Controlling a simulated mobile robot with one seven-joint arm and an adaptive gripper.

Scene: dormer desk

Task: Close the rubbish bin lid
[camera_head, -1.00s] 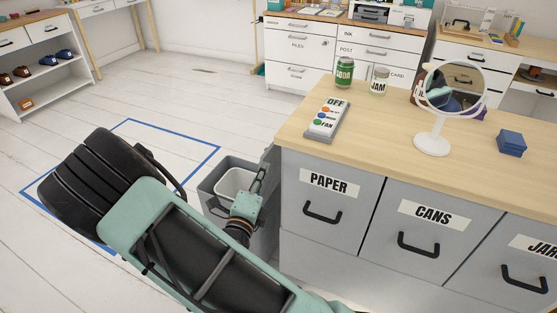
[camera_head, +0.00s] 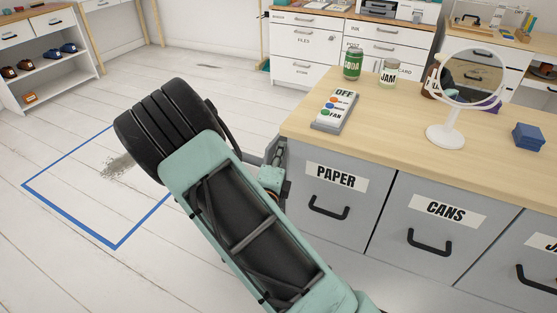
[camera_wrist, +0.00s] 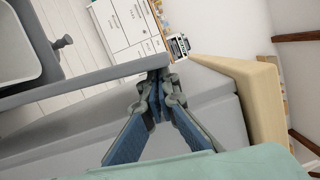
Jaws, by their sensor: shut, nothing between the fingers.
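The grey rubbish bin (camera_wrist: 28,83) with its pale inner bucket (camera_wrist: 18,50) shows at the upper left of the wrist view, open at the top. A long grey panel (camera_wrist: 90,78), apparently the raised lid seen nearly edge-on, runs beside the opening towards my fingertips. My gripper (camera_wrist: 155,82) is shut and empty, its tips close to the panel's end; I cannot tell whether they touch. In the head view my gripper (camera_head: 280,149) is at the counter's left end, and my arm hides nearly all of the bin.
The counter (camera_head: 420,135), with PAPER (camera_head: 338,177) and CANS (camera_head: 446,210) drawers, stands close on the right. A remote-like panel (camera_head: 335,108), soda can (camera_head: 352,64), jam jar (camera_head: 389,73), mirror (camera_head: 445,136) and blue box (camera_head: 528,137) are on top.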

